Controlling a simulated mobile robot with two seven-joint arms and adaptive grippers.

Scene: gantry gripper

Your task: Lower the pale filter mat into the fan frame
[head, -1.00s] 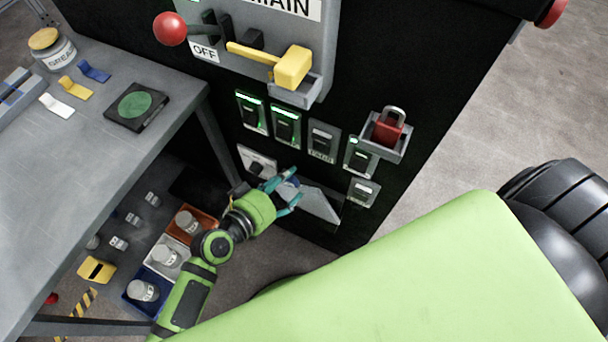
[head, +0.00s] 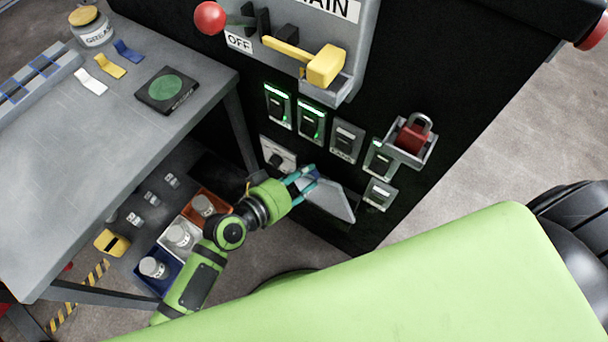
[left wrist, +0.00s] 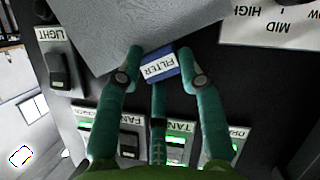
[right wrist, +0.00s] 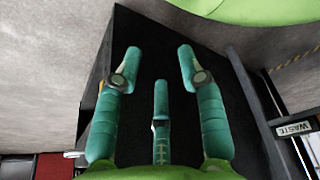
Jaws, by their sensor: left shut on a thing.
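The pale filter mat (head: 331,199) is a light grey sheet beside the lower front of the black cabinet, tilted in the head view. It fills the upper middle of the left wrist view (left wrist: 130,28), where its blue tab (left wrist: 160,66) reads FILTER. My left gripper (head: 303,181) is shut on this tab, with its teal fingers (left wrist: 160,62) on either side. My right gripper (right wrist: 158,68) is open and empty in its wrist view, over a dark surface; the head view does not show it. I cannot make out the fan frame in any view.
The black cabinet carries several switches (head: 347,141), a red padlock in a holder (head: 412,140) and a yellow-handled lever (head: 322,66). The grey bench (head: 90,160) stands at left, with bins of jars (head: 180,236) below. A white MID/HIGH label (left wrist: 272,30) lies near the mat.

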